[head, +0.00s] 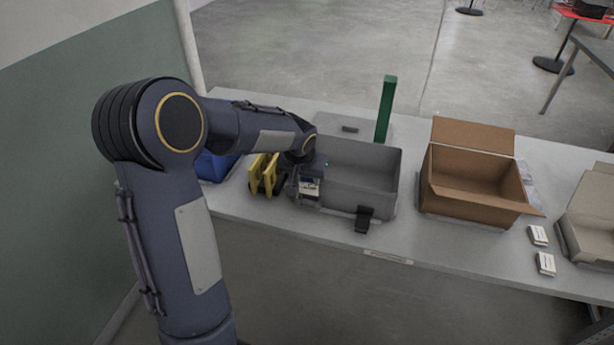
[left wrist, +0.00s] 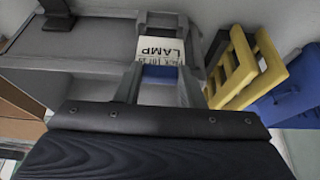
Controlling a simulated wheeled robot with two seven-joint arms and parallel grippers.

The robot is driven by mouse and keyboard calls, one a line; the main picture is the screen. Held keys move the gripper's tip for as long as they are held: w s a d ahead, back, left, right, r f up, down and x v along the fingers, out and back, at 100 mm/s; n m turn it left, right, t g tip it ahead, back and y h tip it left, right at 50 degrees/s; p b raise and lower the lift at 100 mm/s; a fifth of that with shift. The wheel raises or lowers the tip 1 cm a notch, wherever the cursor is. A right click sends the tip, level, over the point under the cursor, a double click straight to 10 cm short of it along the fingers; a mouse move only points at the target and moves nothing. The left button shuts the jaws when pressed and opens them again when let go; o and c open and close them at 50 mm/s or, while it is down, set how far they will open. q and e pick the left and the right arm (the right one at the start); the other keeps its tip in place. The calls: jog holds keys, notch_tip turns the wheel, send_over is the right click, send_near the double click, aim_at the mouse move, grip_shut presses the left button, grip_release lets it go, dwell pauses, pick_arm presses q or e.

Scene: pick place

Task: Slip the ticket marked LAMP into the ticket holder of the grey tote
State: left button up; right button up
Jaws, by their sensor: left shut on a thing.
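The white ticket marked LAMP (left wrist: 163,50) is between the fingers of my left gripper (left wrist: 163,62), its lettering upside down in the left wrist view. In the head view the ticket (head: 309,188) shows as a small pale patch at my left gripper (head: 310,192), near the left front corner of the grey tote (head: 372,191). The tote is open and looks empty; its wall also shows in the left wrist view (left wrist: 70,68). A black piece (head: 364,218) sits at the tote's front, right of the gripper; I cannot tell whether it is the ticket holder. My right gripper is out of view.
A yellow rack (head: 258,174) and a blue bin (head: 212,168) stand left of the tote. A green post (head: 385,108) rises behind it. An open cardboard box (head: 465,198) stands to the right, with small white boxes (head: 537,236) and a beige carton (head: 588,225) beyond.

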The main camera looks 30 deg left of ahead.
pick_arm(q)
jog(key=shift+f+b, duration=1.95)
jog(key=shift+b, duration=0.05)
dwell(1.4)
jog(key=shift+f+b, duration=0.3)
jog(key=shift+f, duration=0.1)
jog(key=o, duration=0.9)
jog(key=shift+c, duration=0.4)
notch_tip(320, 180, up, 8)
jog(key=p, duration=0.6)
send_over(308, 192)
jog(key=s, duration=0.1)
jog(key=shift+d, duration=0.1)
